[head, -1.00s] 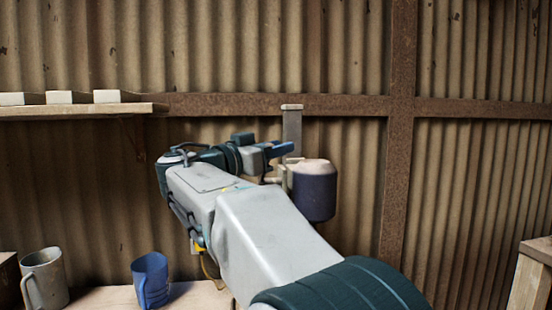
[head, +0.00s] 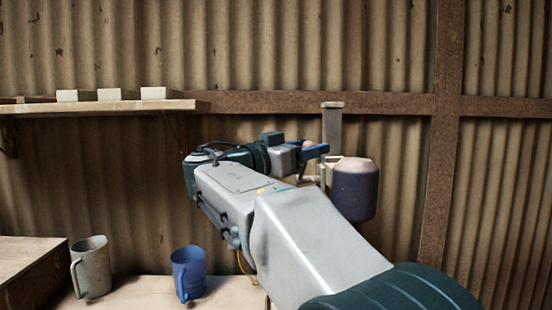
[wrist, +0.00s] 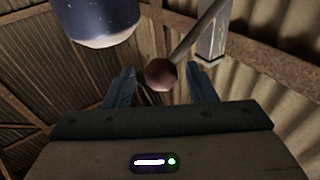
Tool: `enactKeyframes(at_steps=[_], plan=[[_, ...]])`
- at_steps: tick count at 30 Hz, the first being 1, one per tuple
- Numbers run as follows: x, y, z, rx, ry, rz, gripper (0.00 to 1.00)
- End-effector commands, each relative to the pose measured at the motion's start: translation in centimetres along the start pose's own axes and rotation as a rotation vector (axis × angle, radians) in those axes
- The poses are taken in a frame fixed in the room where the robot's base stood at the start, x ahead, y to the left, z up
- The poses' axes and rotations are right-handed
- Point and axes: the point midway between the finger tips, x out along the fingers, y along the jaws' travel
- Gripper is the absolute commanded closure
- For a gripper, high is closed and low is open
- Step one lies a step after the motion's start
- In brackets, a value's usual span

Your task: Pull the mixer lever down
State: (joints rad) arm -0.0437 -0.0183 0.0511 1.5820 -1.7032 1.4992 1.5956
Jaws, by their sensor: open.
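The mixer (head: 355,192) is a dark blue drum with a pale top, mounted by a pale bracket on an upright grey post (head: 332,130) at the wall. It also shows at the top left of the wrist view (wrist: 98,20). The lever's round reddish knob (wrist: 161,73) sits at the end of a thin rod (wrist: 198,32) in the wrist view. My gripper (wrist: 162,88) is open, its blue fingers on either side of the knob in the picture; I cannot tell if they touch it. In the head view my gripper (head: 316,151) is left of the post, and the rod is mostly hidden.
A shelf (head: 100,107) with several pale blocks (head: 118,94) is at the upper left. A grey mug (head: 92,268) and a blue mug (head: 188,273) stand on the bench (head: 130,292) below. Corrugated wall is close behind the mixer.

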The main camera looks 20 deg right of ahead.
Motion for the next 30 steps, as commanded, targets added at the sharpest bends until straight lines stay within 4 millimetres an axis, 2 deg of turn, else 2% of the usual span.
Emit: enactKeyframes(at_steps=[3,9,15,19,27,28,30], plan=[[-3.0,-0.1,0.2,0.001,0.000,-0.007,0.49],[-7.4,-0.1,0.1,0.001,0.000,-0.005,0.49],[-10.3,-0.1,0.1,0.001,-0.001,-0.005,0.49],[-11.0,-0.1,0.0,0.001,-0.001,-0.002,0.49],[-11.1,0.0,0.0,0.001,0.000,-0.002,0.49],[-11.1,0.0,0.0,0.001,0.000,-0.002,0.55],[-11.1,0.0,0.2,-0.008,-0.006,-0.004,0.74]])
